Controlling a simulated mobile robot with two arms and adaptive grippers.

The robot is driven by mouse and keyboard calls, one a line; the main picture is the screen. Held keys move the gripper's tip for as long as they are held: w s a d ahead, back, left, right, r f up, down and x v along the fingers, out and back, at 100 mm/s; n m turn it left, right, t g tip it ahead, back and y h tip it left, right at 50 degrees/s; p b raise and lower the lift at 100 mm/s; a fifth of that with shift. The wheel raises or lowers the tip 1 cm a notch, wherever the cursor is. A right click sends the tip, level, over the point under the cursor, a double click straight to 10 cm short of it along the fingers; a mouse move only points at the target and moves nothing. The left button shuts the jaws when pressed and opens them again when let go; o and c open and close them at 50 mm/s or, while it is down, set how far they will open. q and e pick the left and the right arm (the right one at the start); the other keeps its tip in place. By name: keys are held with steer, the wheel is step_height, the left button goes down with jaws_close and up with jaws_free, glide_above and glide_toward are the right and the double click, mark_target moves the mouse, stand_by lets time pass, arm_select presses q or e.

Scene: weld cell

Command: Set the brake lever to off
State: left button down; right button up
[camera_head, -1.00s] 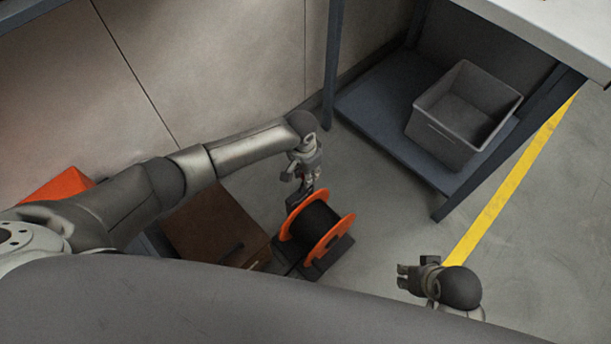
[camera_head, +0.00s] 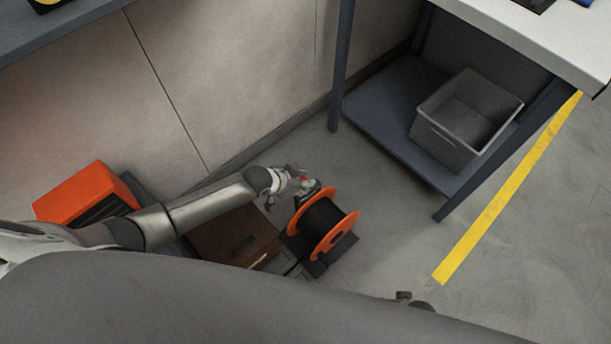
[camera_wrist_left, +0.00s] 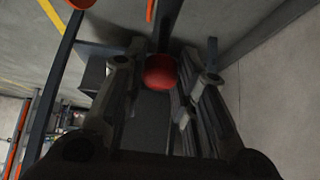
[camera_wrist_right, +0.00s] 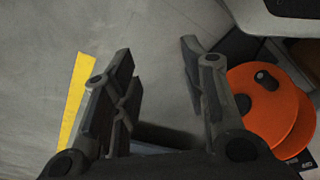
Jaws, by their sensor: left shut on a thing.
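A lever with a round red knob (camera_wrist_left: 160,72) shows between the fingers of my left gripper (camera_wrist_left: 165,66) in the left wrist view. In the head view my left gripper (camera_head: 292,188) is just behind and left of the spool, with a bit of red at its fingers. It is shut on the lever. The lever's lower part and any off marking are hidden. The spool (camera_head: 322,222) has orange flanges and dark wire. My right gripper (camera_wrist_right: 158,65) is open and empty in the right wrist view, with the spool's orange flange (camera_wrist_right: 262,112) to its right.
A brown box (camera_head: 235,238) sits left of the spool, and an orange machine (camera_head: 85,192) stands by the wall. A grey bin (camera_head: 438,140) stands on the bench's low shelf (camera_head: 375,110). Floor right of the spool is clear, with a yellow line (camera_head: 500,200).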

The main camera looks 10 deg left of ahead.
arm_select(q)
steer(key=shift+s+a+f+t, duration=0.2)
steer(key=shift+s+t, duration=0.1)
steer(key=shift+s+a+f+t+h+b, duration=0.15)
steer(key=shift+s+a+t+h+b, duration=0.15)
steer(key=shift+t+h+b, duration=0.3)
steer(key=shift+s, duration=0.2)
arm_select(e)
steer(key=shift+w+a+r, duration=0.1)
steer(key=shift+w+r, duration=0.35)
steer(key=shift+r, duration=0.35)
steer(key=shift+w+r, duration=0.4)
steer(key=shift+r, duration=0.35)
steer(key=shift+w+a+r, duration=0.1)
steer(key=shift+w+r, duration=0.35)
steer(key=shift+r, duration=0.35)
arm_select(q)
steer(key=c, duration=1.1)
jaws_free()
steer(key=shift+c, duration=0.2)
steer(key=shift+a, duration=0.1)
arm_select(e)
steer(key=shift+s, duration=0.1)
arm_select(q)
steer(key=shift+s+a, duration=0.1)
steer(key=shift+s, duration=0.05)
steer(key=v, duration=1.1)
steer(key=shift+s+a, duration=0.15)
steer(key=shift+s, duration=0.2)
steer(key=shift+t, duration=0.3)
